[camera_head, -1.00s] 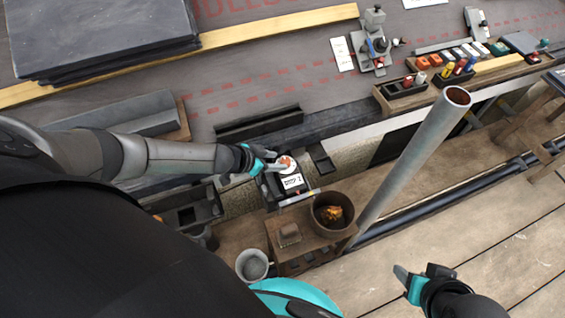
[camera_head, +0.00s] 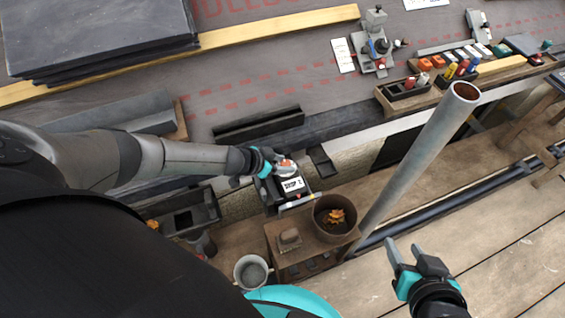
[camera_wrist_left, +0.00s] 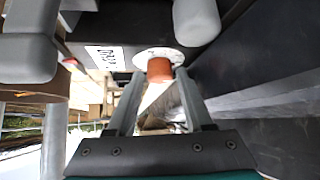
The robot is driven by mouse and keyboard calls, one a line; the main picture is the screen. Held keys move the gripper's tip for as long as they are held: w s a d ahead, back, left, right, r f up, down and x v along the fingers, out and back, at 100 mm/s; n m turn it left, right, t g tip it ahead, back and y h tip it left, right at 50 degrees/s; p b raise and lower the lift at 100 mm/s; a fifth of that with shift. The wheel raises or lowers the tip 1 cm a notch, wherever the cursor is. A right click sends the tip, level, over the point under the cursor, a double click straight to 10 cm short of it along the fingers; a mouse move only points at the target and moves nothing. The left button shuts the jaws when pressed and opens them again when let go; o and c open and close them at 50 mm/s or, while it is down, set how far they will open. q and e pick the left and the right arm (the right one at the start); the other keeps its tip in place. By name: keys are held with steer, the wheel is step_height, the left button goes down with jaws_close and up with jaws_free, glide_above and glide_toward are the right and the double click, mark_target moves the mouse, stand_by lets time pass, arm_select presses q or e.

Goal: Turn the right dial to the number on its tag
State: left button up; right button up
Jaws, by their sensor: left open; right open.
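A dial with an orange knob on a white round face (camera_head: 287,166) sits on a dark box (camera_head: 273,192) in the middle of the head view. A white tag (camera_head: 292,185) on the box carries black lettering that seems to end in a 2. My left gripper (camera_head: 267,163) is open at the dial's left side. In the left wrist view the orange knob (camera_wrist_left: 160,69) shows at the open fingertips; I cannot tell whether they touch it. The dial's marks are too small to read. My right gripper (camera_head: 411,256) is open and empty, low on the right, over the planks.
A grey pipe (camera_head: 420,165) rises right of the box. A brown pot (camera_head: 334,236) with leaves and a mug (camera_head: 251,271) stand in front. A rack with colored items (camera_head: 455,72) is at the back right. The plank floor (camera_head: 500,250) at right is clear.

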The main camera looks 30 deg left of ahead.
arm_select(q)
jaws_close()
stand_by(0.3)
